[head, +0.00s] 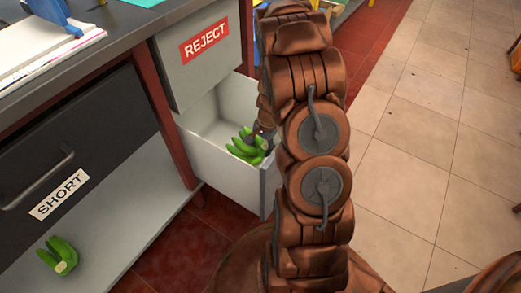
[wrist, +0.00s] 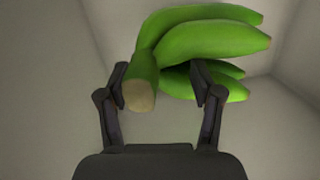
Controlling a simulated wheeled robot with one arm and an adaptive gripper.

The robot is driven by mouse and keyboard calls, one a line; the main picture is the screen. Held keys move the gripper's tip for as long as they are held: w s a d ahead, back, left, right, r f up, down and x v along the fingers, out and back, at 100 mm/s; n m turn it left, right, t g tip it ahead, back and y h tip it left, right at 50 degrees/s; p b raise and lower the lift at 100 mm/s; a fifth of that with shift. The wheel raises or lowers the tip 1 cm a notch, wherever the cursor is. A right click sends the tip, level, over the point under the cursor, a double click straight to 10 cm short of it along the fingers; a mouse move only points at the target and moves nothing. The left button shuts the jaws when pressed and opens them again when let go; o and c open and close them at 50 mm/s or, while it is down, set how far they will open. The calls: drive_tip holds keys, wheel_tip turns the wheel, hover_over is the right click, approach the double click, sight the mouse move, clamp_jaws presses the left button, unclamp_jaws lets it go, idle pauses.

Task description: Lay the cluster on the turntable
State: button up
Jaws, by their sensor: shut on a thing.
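A green banana cluster (head: 246,148) is inside the open pale drawer (head: 222,166) in the head view. In the wrist view the cluster (wrist: 205,45) fills the upper middle, with its cut stem end (wrist: 139,96) between the fingers, close to the left one. My gripper (wrist: 162,84) is shut on this cluster; in the head view it is small and partly hidden behind my arm. Whether the cluster touches the drawer floor I cannot tell. A second green cluster (head: 60,257) lies on the low shelf at the lower left. I see no turntable.
A white panel with a red REJECT label (head: 204,51) stands above the open drawer. A dark drawer front labelled SHORT (head: 58,194) is at the left. Papers and a blue item lie on the counter. The tiled floor (head: 420,130) at the right is clear.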

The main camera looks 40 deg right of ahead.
drive_tip(key=shift+r, duration=0.3)
wheel_tip(320, 180, up, 30)
drive_tip(key=p, duration=1.8)
drive_tip(key=shift+f, duration=0.2)
